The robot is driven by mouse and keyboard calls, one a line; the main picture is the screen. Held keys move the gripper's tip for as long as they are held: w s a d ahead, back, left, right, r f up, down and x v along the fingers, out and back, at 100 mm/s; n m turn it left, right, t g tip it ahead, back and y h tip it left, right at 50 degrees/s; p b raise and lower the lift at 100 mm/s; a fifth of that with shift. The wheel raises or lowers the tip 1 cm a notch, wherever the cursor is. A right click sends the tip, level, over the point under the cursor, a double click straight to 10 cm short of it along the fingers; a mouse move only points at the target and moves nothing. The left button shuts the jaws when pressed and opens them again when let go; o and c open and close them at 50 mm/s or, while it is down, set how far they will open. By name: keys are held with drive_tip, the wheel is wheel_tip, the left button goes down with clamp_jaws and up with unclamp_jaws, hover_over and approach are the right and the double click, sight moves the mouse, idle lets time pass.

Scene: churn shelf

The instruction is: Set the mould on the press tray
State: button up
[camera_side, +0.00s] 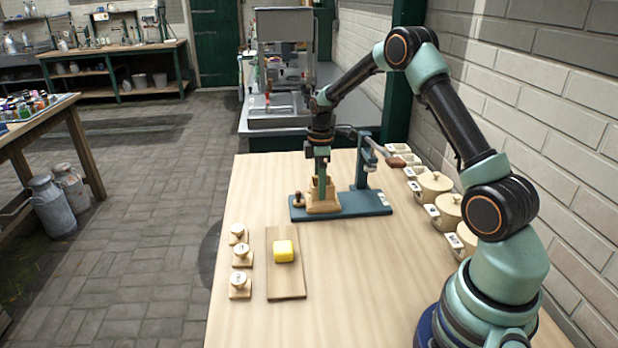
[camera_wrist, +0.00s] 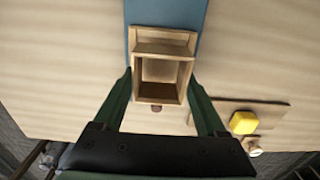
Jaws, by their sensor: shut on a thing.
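The mould (camera_side: 330,188) is a small open wooden box. My gripper (camera_side: 321,180) points down, with its green fingers shut on the mould. In the wrist view the fingers of my gripper (camera_wrist: 159,76) flank the mould (camera_wrist: 160,94), which looks empty inside. A low wooden tray (camera_side: 324,208) lies under the mould on the blue press base (camera_side: 362,204); its edge also shows beyond the mould in the wrist view (camera_wrist: 164,34). The mould is over or in this tray, and I cannot tell whether it touches the tray floor.
The press column and lever (camera_side: 366,160) stand just right of the mould. A yellow block (camera_side: 284,251) lies on a wooden board (camera_side: 287,285) in front, with several knobbed stamps (camera_side: 240,284) to its left. Lidded crocks (camera_side: 435,186) line the wall side.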

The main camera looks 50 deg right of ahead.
drive_tip(key=shift+f, duration=0.8)
idle(0.4)
drive_tip(key=shift+r, duration=0.1)
idle(0.4)
drive_tip(key=o, duration=1.3)
drive_tip(key=shift+c, duration=1.3)
wheel_tip(320, 180, up, 6)
drive_tip(key=shift+r, duration=0.1)
